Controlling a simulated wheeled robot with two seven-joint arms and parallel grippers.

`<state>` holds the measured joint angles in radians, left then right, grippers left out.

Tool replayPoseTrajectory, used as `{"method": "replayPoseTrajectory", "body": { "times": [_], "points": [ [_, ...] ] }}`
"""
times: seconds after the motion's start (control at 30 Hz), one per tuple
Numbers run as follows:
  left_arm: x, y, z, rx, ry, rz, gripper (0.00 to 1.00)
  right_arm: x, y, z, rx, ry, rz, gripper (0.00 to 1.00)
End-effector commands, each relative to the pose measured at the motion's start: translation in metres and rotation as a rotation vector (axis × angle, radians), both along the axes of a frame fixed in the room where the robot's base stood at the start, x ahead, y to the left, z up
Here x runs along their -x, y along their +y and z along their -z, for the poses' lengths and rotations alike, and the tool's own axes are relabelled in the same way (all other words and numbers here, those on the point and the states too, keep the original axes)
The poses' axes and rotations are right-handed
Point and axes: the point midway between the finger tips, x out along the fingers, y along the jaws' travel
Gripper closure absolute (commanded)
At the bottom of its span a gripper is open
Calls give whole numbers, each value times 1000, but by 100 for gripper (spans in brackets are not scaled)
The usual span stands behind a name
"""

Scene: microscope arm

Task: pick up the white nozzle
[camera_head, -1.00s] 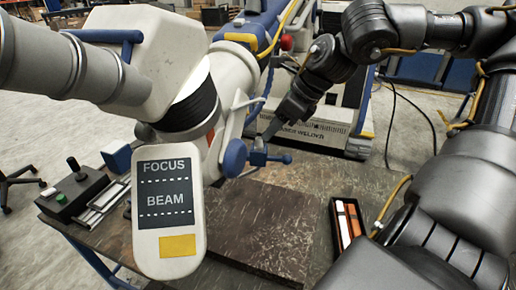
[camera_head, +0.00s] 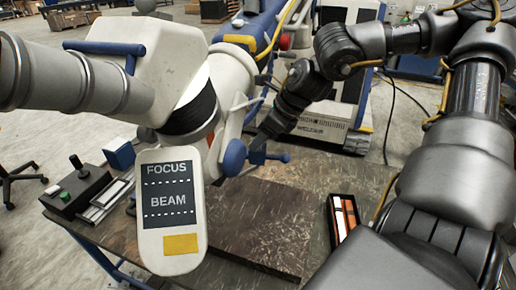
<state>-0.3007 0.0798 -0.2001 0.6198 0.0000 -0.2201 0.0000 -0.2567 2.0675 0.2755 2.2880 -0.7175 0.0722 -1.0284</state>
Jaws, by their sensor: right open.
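I cannot make out a separate white nozzle for certain. The large white microscope head (camera_head: 160,60) fills the left and hides what lies behind it. Its white panel (camera_head: 170,220) reads FOCUS and BEAM. My right gripper (camera_head: 258,141) is open beside the microscope's blue knobs, right of the white column, and is partly hidden by them; I cannot tell whether it touches anything. A black case (camera_head: 331,222) with white and orange pieces inside lies on the table, below and right of the gripper. My left gripper is not in view.
The dark table has a brown mat (camera_head: 262,225) with clear surface on it. A black control box (camera_head: 76,190) with a joystick stands at the table's left. A welder unit (camera_head: 325,125) and cables stand behind the table.

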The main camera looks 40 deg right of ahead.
Motion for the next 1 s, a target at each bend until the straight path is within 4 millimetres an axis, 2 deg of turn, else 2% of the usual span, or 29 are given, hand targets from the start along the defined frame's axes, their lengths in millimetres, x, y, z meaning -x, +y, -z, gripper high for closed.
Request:
{"method": "replayPoseTrajectory", "body": {
  "times": [0.03, 0.37, 0.77, 0.87, 1.0],
  "points": [
    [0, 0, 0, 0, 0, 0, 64, 0, 0, 0, 0, 0, 0, 57],
    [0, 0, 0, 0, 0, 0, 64, 0, 0, 0, 0, 0, 0, 100],
    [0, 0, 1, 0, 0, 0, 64, 0, 0, -4, 1, -3, 0, 100],
    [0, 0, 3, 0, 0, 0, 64, -1, 0, -10, 2, -3, -1, 100],
    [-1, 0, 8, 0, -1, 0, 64, -1, 0, -29, 2, -6, 0, 100]
  ]
}}
